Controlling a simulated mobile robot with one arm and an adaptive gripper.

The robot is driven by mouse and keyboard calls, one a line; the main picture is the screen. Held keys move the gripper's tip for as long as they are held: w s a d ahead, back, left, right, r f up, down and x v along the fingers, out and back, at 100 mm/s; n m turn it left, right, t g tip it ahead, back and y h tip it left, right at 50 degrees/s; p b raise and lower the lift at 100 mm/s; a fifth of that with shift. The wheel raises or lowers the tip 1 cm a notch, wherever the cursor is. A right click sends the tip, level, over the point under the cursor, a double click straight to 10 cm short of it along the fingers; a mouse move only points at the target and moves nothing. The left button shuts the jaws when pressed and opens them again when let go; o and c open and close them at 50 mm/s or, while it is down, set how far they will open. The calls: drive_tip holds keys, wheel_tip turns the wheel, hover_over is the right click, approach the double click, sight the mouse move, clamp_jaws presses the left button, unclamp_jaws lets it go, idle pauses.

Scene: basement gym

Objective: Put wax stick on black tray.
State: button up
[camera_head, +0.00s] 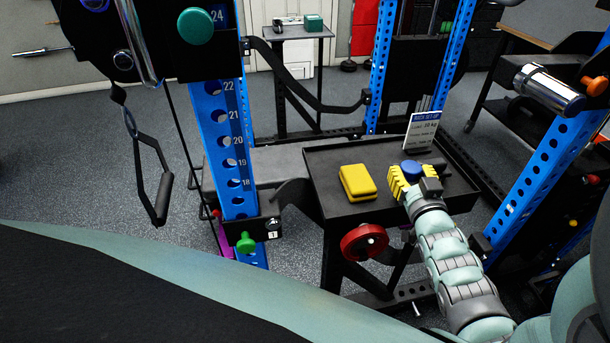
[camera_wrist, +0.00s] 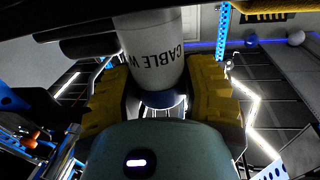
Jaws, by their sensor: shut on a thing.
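The wax stick is a white cylinder with dark lettering that starts with "CABLE W" in the wrist view (camera_wrist: 150,50), with a blue end. In the head view, its blue end (camera_head: 411,167) shows between the yellow fingers. My gripper (camera_head: 412,178) is shut on it, with one finger on each side in the wrist view (camera_wrist: 160,88). The black tray (camera_head: 325,163) is a dark, rimmed top in the head view. The gripper and stick are over its right part. I cannot tell whether the stick touches the tray; its lower part is hidden there.
A yellow block (camera_head: 357,182) lies on the tray, left of my gripper. A white card with a blue heading (camera_head: 422,130) stands at the back edge. Blue rack posts (camera_head: 240,150) rise on both sides. Bare tray surface shows behind and left of the block.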

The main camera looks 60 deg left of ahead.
drive_tip(key=shift+f, duration=0.45)
drive_tip(key=shift+f, duration=0.2)
drive_tip(key=o, duration=1.1)
drive_tip(key=shift+o, duration=0.2)
drive_tip(key=shift+r, duration=0.15)
